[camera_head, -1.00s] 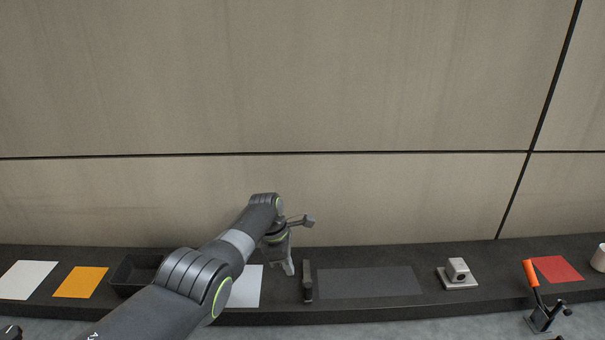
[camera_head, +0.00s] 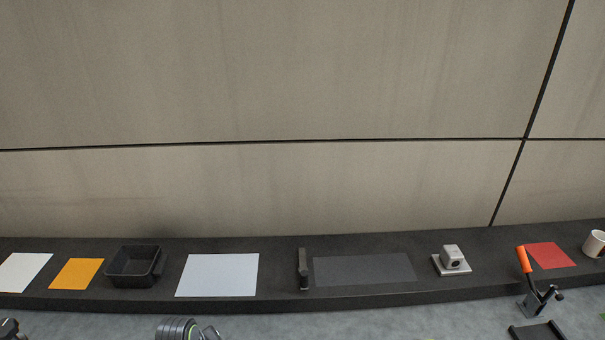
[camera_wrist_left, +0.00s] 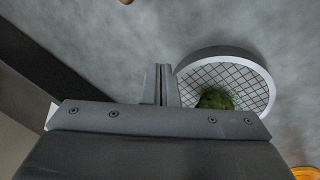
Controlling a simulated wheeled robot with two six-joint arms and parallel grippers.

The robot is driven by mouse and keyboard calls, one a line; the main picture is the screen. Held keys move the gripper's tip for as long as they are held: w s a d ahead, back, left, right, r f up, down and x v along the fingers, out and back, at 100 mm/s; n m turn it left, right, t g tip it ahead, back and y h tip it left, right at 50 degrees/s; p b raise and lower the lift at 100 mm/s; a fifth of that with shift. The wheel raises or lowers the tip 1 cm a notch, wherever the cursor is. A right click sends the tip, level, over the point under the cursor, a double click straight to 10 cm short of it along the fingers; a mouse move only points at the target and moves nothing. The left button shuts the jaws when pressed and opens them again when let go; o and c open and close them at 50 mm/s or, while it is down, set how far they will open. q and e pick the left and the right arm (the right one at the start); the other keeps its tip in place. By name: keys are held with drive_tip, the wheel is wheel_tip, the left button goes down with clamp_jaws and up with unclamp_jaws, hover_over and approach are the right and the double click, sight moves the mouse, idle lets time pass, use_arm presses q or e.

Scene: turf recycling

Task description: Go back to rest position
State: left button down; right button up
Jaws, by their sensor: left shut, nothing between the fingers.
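My left gripper (camera_wrist_left: 160,85) shows in the left wrist view, its fingers together with nothing between them. It points down over the grey floor, beside a round white-rimmed container with a grid base (camera_wrist_left: 230,68). A green clump (camera_wrist_left: 214,98) lies on the grid, partly hidden by the gripper body. In the head view only a dark ribbed part of my arm (camera_head: 176,330) shows at the bottom edge; the left fingers are not visible there. My right gripper is in neither view.
The dark bench (camera_head: 285,302) holds a white sheet (camera_head: 20,272), an orange sheet (camera_head: 76,273), a black bin (camera_head: 135,282), a pale sheet (camera_head: 218,275), a dark upright piece (camera_head: 303,270), a small grey device (camera_head: 451,257), a red sheet (camera_head: 550,255) and a cup (camera_head: 595,244). An orange-handled lever (camera_head: 525,260) stands at the front edge.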

use_arm(q)
drive_tip(key=s+a+r+m+y, duration=0.1)
drive_tip(key=s+a+r+m, duration=0.15)
drive_tip(key=s, duration=0.55)
drive_tip(key=s+a+r+m+t+y, duration=0.1)
drive_tip(key=s+a+r+m, duration=0.2)
drive_tip(key=s, duration=0.6)
drive_tip(key=s+a+r+m+y, duration=0.1)
drive_tip(key=s+a+r+m, duration=0.15)
drive_tip(key=s+r, duration=0.4)
wheel_tip(320, 180, down, 34)
drive_tip(key=s+a+g+b, duration=0.1)
drive_tip(key=s+a+b, duration=0.1)
drive_tip(key=b, duration=0.6)
drive_tip(key=s+d+f+b, duration=0.1)
drive_tip(key=s+f+b, duration=0.2)
drive_tip(key=s+f, duration=0.4)
drive_tip(key=s+f+g+b, duration=0.1)
drive_tip(key=s+f+b, duration=0.2)
drive_tip(key=s+f, duration=0.5)
wheel_tip(320, 180, down, 8)
drive_tip(key=shift+d+n+h, duration=0.35)
drive_tip(key=shift+n+h, duration=0.05)
